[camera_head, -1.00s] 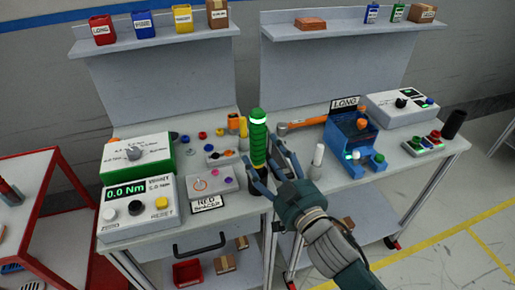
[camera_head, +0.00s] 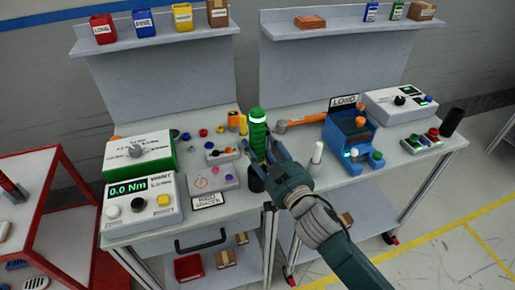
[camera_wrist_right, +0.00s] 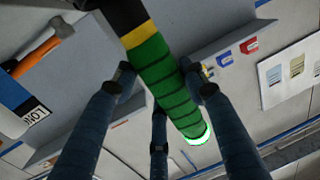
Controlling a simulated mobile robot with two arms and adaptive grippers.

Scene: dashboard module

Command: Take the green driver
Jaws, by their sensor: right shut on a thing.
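The green driver (camera_head: 257,134) stands upright at the front right of the left bench, with a lit green ring near its top and a black lower part. My right gripper (camera_head: 268,157) is shut on the driver's green grip from the right side. In the right wrist view the ribbed green driver (camera_wrist_right: 164,79) lies between the blue fingers of the right gripper (camera_wrist_right: 160,82), its yellow band and black part toward the top of the picture. My left gripper is in neither view.
A torque meter (camera_head: 142,203) and a green-sided dial box (camera_head: 138,152) stand at left. A white cylinder (camera_head: 316,158), an orange hammer (camera_head: 298,121) and a blue fixture (camera_head: 347,140) are on the right bench. Small coloured parts lie left of the driver.

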